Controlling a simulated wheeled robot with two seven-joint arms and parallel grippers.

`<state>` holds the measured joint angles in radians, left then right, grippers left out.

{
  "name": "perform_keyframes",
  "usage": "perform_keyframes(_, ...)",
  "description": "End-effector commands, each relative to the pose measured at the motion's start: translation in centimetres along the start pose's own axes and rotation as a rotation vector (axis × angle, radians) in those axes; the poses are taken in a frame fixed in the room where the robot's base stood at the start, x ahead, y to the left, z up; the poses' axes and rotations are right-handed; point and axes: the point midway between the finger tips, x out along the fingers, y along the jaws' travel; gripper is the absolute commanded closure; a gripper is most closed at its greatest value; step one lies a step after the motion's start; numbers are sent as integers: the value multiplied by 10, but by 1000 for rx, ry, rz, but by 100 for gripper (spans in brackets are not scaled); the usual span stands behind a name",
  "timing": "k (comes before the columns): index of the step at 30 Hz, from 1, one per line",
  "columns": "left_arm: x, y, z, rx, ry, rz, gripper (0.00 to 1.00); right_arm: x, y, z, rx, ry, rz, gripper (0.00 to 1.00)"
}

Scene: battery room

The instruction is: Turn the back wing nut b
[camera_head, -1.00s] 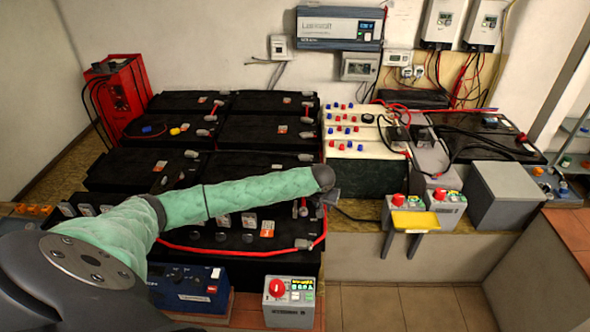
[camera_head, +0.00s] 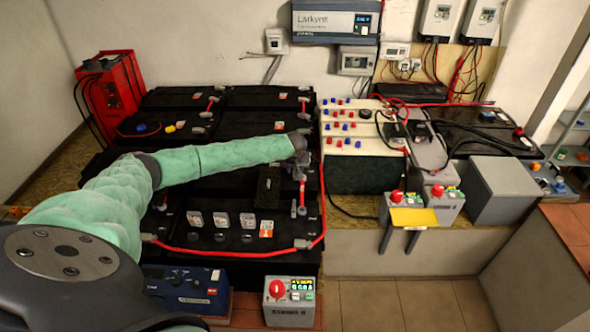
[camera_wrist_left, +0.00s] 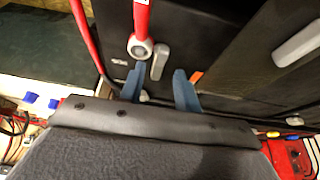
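My left gripper (camera_head: 306,162) hangs over the black batteries near their right edge in the head view. In the left wrist view its two blue fingers (camera_wrist_left: 158,88) stand apart, with nothing seen gripped between them. Just beyond the fingertips are a round cable lug (camera_wrist_left: 140,48) on a red lead and a grey elongated piece (camera_wrist_left: 160,62) beside it, on a black battery top. I cannot tell which piece is back wing nut b. A short red link (camera_head: 302,192) with grey ends shows just below the gripper in the head view. My right gripper is out of view.
A long red cable (camera_head: 323,195) runs along the batteries' right side. A cream-topped battery bank (camera_head: 345,160) stands close to the right. A grey box with a red knob (camera_head: 289,302) stands in front. A yellow plate (camera_head: 413,218) sits at the right ledge.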

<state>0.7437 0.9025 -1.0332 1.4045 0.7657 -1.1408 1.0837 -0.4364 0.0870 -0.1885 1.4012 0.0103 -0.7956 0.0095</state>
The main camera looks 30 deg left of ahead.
Motion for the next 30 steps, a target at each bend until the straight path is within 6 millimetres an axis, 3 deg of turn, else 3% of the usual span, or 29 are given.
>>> perform_keyframes(6,16,0,0,0,0,-1,67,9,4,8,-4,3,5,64)
perform_keyframes(15,18,0,0,1,0,0,67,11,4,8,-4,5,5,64)
perform_keyframes(20,18,0,0,1,0,0,99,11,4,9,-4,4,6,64)
perform_keyframes(30,18,0,0,20,0,9,100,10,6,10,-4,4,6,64)
